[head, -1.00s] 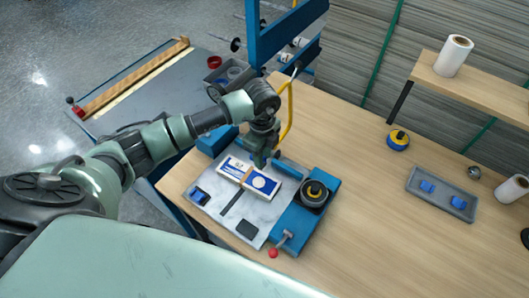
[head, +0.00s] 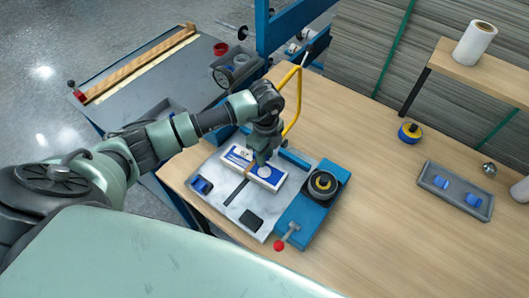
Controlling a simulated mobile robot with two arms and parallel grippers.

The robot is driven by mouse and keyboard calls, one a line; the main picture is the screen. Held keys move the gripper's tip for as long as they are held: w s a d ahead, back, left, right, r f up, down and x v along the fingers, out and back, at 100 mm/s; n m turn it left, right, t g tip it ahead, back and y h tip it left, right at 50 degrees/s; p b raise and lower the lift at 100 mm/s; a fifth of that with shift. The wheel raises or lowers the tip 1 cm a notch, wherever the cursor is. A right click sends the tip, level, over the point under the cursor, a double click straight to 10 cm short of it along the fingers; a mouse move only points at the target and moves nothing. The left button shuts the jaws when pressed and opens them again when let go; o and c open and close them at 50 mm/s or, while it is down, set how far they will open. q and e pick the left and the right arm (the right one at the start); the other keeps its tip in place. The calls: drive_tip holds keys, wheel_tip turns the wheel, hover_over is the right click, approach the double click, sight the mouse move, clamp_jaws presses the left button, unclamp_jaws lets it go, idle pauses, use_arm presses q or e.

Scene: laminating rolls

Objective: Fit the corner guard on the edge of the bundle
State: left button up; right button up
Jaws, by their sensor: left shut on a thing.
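The bundle (head: 241,154), white and blue with a brown band across it, lies on the pale plate (head: 222,205) of a fixture. My left gripper (head: 261,158) points down at the far long edge of the bundle, over its middle. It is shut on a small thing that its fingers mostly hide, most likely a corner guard. I cannot tell whether this thing touches the bundle. Another blue guard (head: 202,185) sits in a dark nest at the plate's left. A second dark nest (head: 252,220) near the front looks empty. My right gripper is not in view.
A round black and yellow part (head: 323,184) stands on the fixture's blue right side, with a red-knobbed lever (head: 287,238) in front. A yellow bent bar (head: 293,100) rises behind my gripper. A grey tray (head: 454,205) with blue pieces lies right. Table between is clear.

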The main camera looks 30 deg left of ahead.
use_arm(q)
drive_tip(key=shift+a+f, duration=0.15)
drive_tip(key=shift+f, duration=0.45)
drive_tip(key=shift+r, duration=0.1)
drive_tip(key=shift+s, duration=0.1)
